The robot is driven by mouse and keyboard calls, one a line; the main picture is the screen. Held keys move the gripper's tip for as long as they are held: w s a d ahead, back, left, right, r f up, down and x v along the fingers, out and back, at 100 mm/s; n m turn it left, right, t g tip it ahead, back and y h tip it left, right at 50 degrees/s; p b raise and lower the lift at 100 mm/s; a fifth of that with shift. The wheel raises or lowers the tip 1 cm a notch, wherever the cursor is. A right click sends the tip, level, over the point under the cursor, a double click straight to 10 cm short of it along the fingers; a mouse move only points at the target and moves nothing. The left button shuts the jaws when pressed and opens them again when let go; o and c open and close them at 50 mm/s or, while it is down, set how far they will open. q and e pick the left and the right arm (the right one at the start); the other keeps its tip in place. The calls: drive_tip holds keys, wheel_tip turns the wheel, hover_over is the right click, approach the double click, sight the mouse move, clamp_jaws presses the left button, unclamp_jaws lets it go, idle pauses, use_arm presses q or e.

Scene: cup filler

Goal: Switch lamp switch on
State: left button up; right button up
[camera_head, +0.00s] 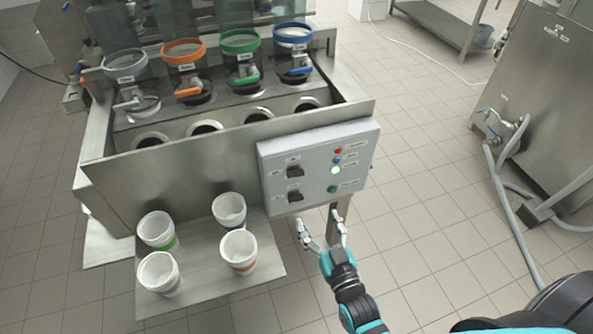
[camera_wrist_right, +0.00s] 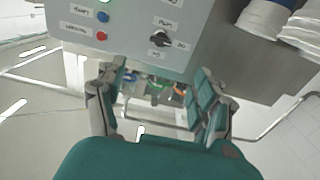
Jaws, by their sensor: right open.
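A grey control box (camera_head: 319,165) is on the front of the steel machine. It carries two black rotary switches, an upper one (camera_head: 295,171) and a lower one (camera_head: 295,196). Their labels are too small to read surely, so I cannot tell which is the lamp switch. My right gripper (camera_head: 320,222) is open and empty, just below the box. In the right wrist view, one black switch (camera_wrist_right: 160,39) shows on the box face, ahead of the open fingers (camera_wrist_right: 155,78); the fingers are apart from it. My left gripper is not in view.
A white light (camera_head: 336,170) glows beside red, blue and green ones. Several white cups, one here (camera_head: 238,251), stand on a steel shelf (camera_head: 205,288) left of my gripper. Colour-ringed dispensers (camera_head: 240,60) stand behind.

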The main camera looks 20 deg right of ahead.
approach(297, 176)
drive_tip(key=w+p, duration=0.1)
drive_tip(key=w, duration=0.8)
drive_tip(key=shift+a+r, duration=0.1)
drive_tip(key=shift+a, duration=0.05)
drive_tip(key=shift+w, duration=0.45)
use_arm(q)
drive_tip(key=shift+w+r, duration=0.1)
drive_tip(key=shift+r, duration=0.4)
use_arm(e)
drive_tip(key=c, duration=1.2)
drive_tip(key=shift+o, duration=0.2)
